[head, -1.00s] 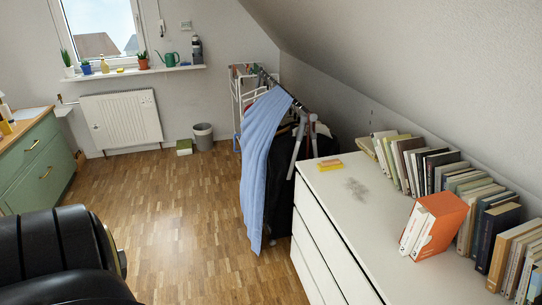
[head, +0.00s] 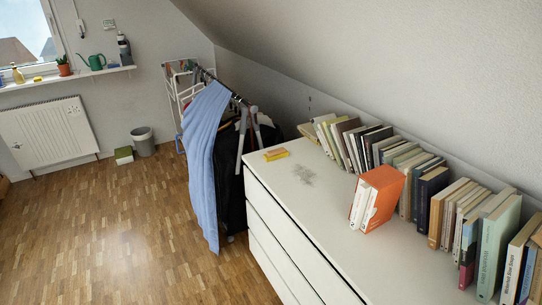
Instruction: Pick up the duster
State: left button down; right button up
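I cannot make out a duster for certain. A small flat yellow and orange thing (head: 276,154) lies on the far left end of the white dresser's top (head: 330,225). It is too small to tell whether it is the duster. A grey smudge like dust (head: 296,176) spreads on the dresser top just in front of it. Neither of my grippers is in view.
Books (head: 362,148) line the dresser's back edge under the sloping wall. An orange book box (head: 378,199) stands out from them. A clothes rack with a blue cloth (head: 205,150) stands at the dresser's far end. The wooden floor (head: 120,235) on the left is clear.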

aim_at(277, 154)
jog(key=u, duration=1.05)
jog(key=i, duration=2.4)
jog(key=z, duration=0.85)
